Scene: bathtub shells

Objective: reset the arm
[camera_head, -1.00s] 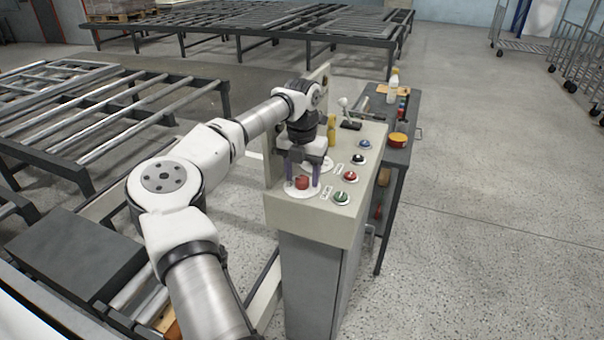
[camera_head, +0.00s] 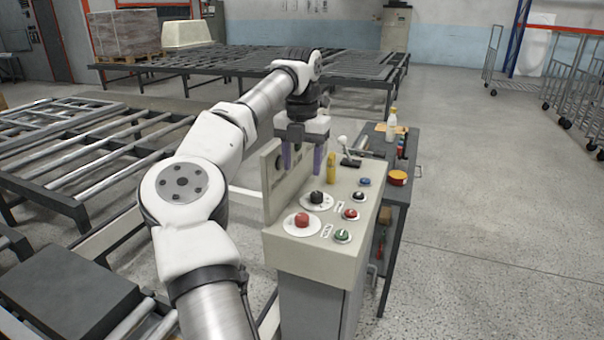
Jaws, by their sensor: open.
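My gripper (camera_head: 302,160) points down above the control console (camera_head: 277,239), over its back left part. Its two purple fingers are apart with nothing between them. The fingertips appear clear of the panel. Below and in front of the gripper are a large red button (camera_head: 302,220) and a black knob (camera_head: 317,197) on white discs. My arm reaches in from the bottom of the picture, bent at the elbow.
The console also carries a yellow part (camera_head: 331,168), a lever (camera_head: 344,150) and small coloured buttons. A workbench (camera_head: 399,190) with a bottle (camera_head: 391,125) stands behind right. Roller conveyors (camera_head: 90,150) fill the left.

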